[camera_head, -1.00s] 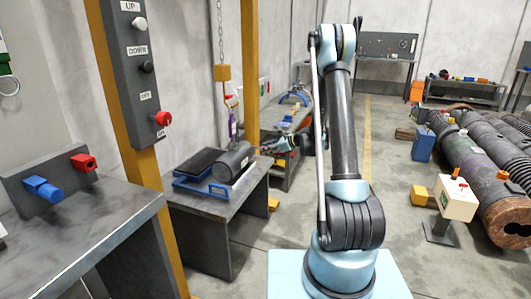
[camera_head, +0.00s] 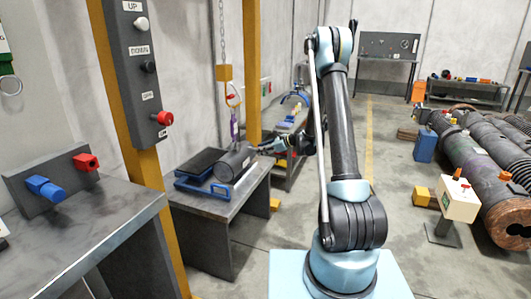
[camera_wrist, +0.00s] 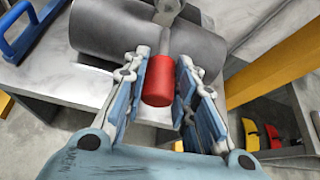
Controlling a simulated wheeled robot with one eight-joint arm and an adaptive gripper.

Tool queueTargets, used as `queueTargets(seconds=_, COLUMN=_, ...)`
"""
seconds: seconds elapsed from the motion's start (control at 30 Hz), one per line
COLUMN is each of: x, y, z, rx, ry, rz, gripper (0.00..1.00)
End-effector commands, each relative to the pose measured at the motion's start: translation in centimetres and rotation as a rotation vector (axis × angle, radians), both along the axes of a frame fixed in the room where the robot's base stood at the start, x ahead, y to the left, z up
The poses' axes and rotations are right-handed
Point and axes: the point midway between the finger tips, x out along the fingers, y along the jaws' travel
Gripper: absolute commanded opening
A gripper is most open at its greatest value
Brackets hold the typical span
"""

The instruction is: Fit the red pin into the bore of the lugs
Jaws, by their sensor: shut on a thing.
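The red pin (camera_wrist: 158,82) sits between the two blue-and-grey fingers of my gripper (camera_wrist: 163,68), which is shut on it. Its red end faces the wrist camera, and a grey shank extends away toward the dark cylinder (camera_wrist: 105,38). A grey lug (camera_wrist: 168,7) shows at the top edge, beyond the shank. Whether the pin's tip is inside the bore cannot be told. In the head view my gripper (camera_head: 270,147) is beside the dark cylinder (camera_head: 234,162) on the bench. The pin is too small to make out there.
The cylinder lies on a metal bench (camera_head: 225,205) beside a blue-handled tray (camera_head: 190,182). A purple sling (camera_head: 234,125) hangs from a chain hook (camera_head: 233,95) just above it. A yellow post (camera_wrist: 275,65) stands to the right in the wrist view.

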Motion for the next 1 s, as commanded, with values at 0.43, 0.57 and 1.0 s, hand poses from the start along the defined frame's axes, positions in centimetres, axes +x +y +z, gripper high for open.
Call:
queueTargets(seconds=0.43, x=1.1, y=3.0, z=0.0, rx=0.000, ry=0.000, rz=0.000, gripper=0.00)
queueTargets(seconds=0.57, x=1.2, y=3.3, z=0.0, rx=0.000, ry=0.000, rz=-0.001, gripper=0.00)
queueTargets(seconds=1.0, x=1.2, y=3.3, z=0.0, rx=0.000, ry=0.000, rz=-0.001, gripper=0.00)
